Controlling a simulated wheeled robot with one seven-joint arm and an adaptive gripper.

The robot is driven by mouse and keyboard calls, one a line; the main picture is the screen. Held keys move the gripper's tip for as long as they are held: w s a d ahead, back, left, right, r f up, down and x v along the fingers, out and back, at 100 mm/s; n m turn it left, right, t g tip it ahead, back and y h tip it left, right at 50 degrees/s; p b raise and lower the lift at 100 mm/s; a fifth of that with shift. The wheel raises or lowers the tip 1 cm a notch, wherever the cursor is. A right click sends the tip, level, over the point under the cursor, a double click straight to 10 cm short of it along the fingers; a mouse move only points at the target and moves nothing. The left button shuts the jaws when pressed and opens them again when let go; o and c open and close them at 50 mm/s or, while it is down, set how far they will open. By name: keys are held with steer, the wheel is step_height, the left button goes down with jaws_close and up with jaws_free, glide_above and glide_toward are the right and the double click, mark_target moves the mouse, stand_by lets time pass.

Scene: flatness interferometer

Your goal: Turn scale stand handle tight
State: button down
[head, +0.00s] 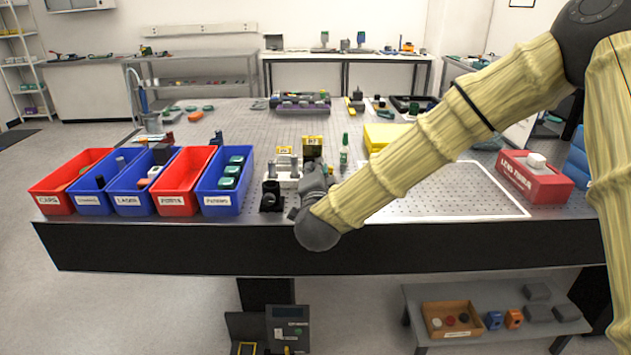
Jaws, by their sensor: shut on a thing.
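My gripper (315,176) is at the front middle of the table, at the end of my sleeved arm. It is shut at the scale stand (288,170), a pale stand with metal parts. The handle is hidden behind my fingers and wrist, so its angle and how tight it is cannot be told. A yellow and black block (312,148) stands just behind my gripper. A black mount (270,197) stands just left of my gripper near the front edge.
Red and blue labelled bins (221,207) line the left front. A small green bottle (344,150) and a yellow case (385,136) stand behind my forearm. A white-outlined area (450,205) at right is clear. A red box (535,182) stands at the far right.

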steer(key=m+b, duration=0.2)
steer(key=m, duration=0.1)
steer(key=m+b, duration=0.1)
steer(key=b, duration=0.1)
steer(key=shift+f+m, duration=0.3)
steer(key=shift+m, duration=0.1)
steer(key=c, duration=1.5)
jaws_free()
steer(key=shift+d, duration=0.1)
steer(key=shift+c, duration=0.2)
steer(key=s, duration=1.2)
